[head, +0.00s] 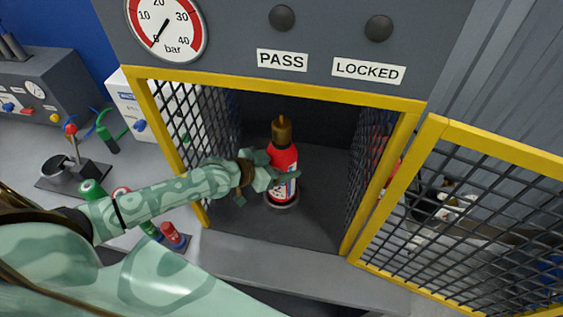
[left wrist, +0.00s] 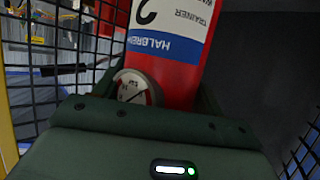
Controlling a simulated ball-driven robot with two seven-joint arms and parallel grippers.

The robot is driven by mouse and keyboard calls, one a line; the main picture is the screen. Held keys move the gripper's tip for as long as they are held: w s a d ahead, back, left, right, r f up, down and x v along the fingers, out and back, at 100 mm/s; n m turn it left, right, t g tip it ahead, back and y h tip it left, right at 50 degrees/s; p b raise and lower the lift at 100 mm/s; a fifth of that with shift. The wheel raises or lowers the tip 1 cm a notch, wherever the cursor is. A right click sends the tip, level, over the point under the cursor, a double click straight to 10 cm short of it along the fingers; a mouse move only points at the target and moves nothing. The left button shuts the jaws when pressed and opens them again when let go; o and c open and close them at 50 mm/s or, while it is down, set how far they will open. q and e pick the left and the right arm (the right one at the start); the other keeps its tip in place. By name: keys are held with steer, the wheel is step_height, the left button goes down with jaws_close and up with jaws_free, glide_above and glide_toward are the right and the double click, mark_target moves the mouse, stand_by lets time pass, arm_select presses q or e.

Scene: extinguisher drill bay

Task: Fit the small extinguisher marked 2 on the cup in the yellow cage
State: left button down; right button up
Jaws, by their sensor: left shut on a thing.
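The small red extinguisher (head: 285,157) with a brass-coloured top stands upright inside the yellow cage (head: 270,87). In the left wrist view its label with the 2 (left wrist: 170,25) shows large and close. My left gripper (head: 282,173) is shut around the extinguisher's body, reaching in through the cage's open front. The cup (head: 283,205) shows as a dark ring with a pale rim at the extinguisher's foot. The foot is at the ring, but I cannot tell whether it is fully seated. My right gripper is in neither view.
The yellow-framed mesh door (head: 470,210) is swung open to the right. Mesh walls stand close on both sides. Above the opening are a bar gauge (head: 165,22) and two dark lamps over the signs PASS (head: 282,60) and LOCKED (head: 368,71).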

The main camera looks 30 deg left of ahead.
arm_select(q)
steer(key=shift+w+f+b, duration=0.15)
steer(key=shift+f+b, duration=0.9)
steer(key=shift+b, duration=0.1)
steer(key=shift+f+b, duration=0.55)
steer(key=shift+f, duration=0.3)
